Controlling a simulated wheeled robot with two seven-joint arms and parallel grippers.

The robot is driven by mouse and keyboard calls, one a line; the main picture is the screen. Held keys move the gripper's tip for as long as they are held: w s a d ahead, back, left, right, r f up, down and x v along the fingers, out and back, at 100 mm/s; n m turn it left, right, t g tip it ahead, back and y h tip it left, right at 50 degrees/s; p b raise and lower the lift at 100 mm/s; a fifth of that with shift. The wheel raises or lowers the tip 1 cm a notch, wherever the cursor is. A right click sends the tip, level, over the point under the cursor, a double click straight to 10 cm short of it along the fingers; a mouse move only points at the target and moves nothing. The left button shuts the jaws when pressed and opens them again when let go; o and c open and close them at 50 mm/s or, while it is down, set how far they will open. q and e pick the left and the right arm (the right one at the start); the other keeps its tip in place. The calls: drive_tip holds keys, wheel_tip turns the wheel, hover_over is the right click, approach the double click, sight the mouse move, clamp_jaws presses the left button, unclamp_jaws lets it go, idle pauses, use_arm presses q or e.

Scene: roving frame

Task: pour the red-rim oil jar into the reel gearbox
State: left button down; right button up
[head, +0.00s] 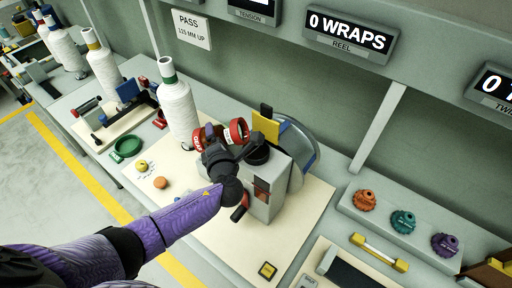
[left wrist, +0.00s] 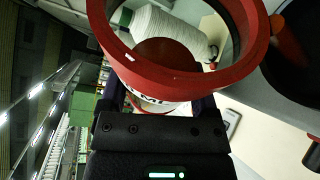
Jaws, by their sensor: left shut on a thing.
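The red-rim oil jar (head: 238,131) is in my left gripper (head: 220,148), which is shut on it. In the head view the jar looks tipped onto its side, one red rim towards the gearbox. The left wrist view shows the jar's wide red rim (left wrist: 175,82) close up, with dark red inside and part of a label below. The reel gearbox (head: 263,202) is a grey box just right of and below the jar, with a round black opening (head: 258,154) on top. No stream of oil can be made out. My right gripper is out of view.
A reel disc (head: 303,143) and a yellow plate (head: 265,127) stand behind the gearbox. A tall white thread cone (head: 178,110) stands close left of the jar. Orange, teal and purple caps (head: 403,222) sit on a rack at right. The bench mat at front left is mostly clear.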

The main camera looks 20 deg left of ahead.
use_arm(q)
drive_tip(key=shift+r+m+p, duration=0.3)
drive_tip(key=shift+r+p, duration=0.05)
drive_tip(key=shift+p, duration=0.05)
idle(0.9)
